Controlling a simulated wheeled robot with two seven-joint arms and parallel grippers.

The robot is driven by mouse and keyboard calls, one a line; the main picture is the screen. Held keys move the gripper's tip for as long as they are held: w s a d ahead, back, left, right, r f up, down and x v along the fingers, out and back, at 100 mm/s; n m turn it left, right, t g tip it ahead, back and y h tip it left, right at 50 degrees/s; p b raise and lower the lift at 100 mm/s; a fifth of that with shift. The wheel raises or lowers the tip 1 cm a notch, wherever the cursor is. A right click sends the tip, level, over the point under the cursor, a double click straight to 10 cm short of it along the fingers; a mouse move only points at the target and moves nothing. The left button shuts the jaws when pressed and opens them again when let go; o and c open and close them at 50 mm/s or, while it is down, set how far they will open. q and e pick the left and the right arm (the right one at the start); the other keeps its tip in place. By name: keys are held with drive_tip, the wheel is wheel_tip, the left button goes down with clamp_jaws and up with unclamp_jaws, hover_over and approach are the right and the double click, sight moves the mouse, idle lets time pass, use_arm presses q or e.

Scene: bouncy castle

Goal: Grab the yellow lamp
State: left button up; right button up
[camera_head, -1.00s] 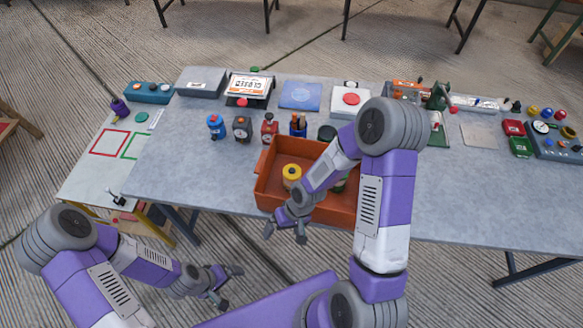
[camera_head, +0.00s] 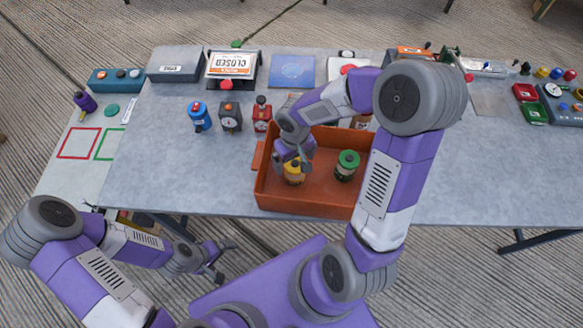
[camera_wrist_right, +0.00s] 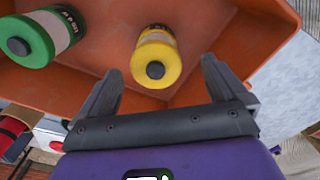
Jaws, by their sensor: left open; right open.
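The yellow lamp (camera_head: 293,175) stands in the left part of the orange tray (camera_head: 270,203), partly covered by my right gripper in the head view. In the right wrist view the yellow lamp (camera_wrist_right: 157,55), with a dark knob on top, lies ahead of and between the two open fingers. My right gripper (camera_head: 294,166) is open, above the tray and close over the lamp; I cannot tell whether it touches. It also shows in the right wrist view (camera_wrist_right: 160,85). My left gripper (camera_head: 222,261) is open and empty, off the table's front edge.
A green lamp (camera_head: 347,165) stands in the same tray, right of the yellow one. The grey table (camera_head: 180,175) is clear left of the tray.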

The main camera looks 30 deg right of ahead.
sight(295, 163)
drive_tip(key=shift+s+f, duration=0.2)
drive_tip(key=shift+f, duration=0.4)
drive_tip(key=f, duration=0.1)
drive_tip(key=f+b, duration=0.1)
drive_tip(key=f, duration=0.3)
drive_tip(key=shift+w+d, duration=0.3)
drive_tip(key=shift+w, duration=0.1)
drive_tip(key=shift+r, duration=0.1)
drive_tip(key=shift+c, duration=0.5)
drive_tip(key=c, duration=1.3)
